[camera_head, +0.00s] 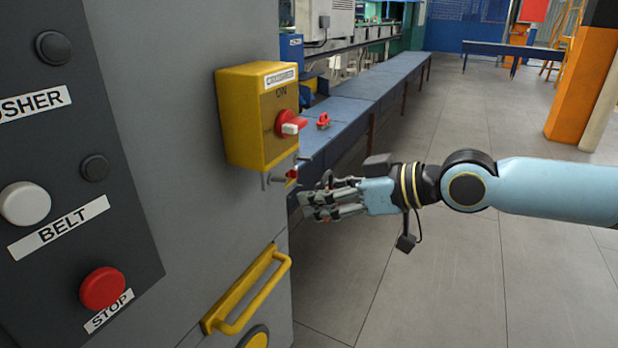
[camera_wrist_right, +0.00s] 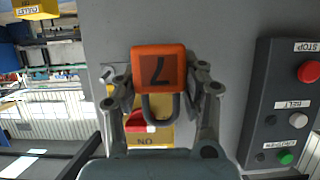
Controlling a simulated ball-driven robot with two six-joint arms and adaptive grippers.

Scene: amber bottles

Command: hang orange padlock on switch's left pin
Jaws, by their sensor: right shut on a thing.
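The orange padlock (camera_wrist_right: 158,68) shows its dark face with a "7" in the right wrist view. Its grey shackle points toward the bottom of that picture. My right gripper (camera_head: 312,198) is shut on the padlock, with a finger on each side of it. In the head view the gripper is just right of and below the yellow switch box (camera_head: 245,115), and I cannot make out the padlock there. The switch has a red handle (camera_head: 290,124). Grey pins (camera_head: 266,181) stick out under the box, with a small red piece (camera_head: 291,174) at the right one. My left gripper is out of view.
A grey panel with a red stop button (camera_head: 102,288) fills the left. A yellow handle (camera_head: 250,290) juts out below the switch. A blue bench (camera_head: 350,102) runs behind, with a small red object (camera_head: 323,120) in front of it or on it.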

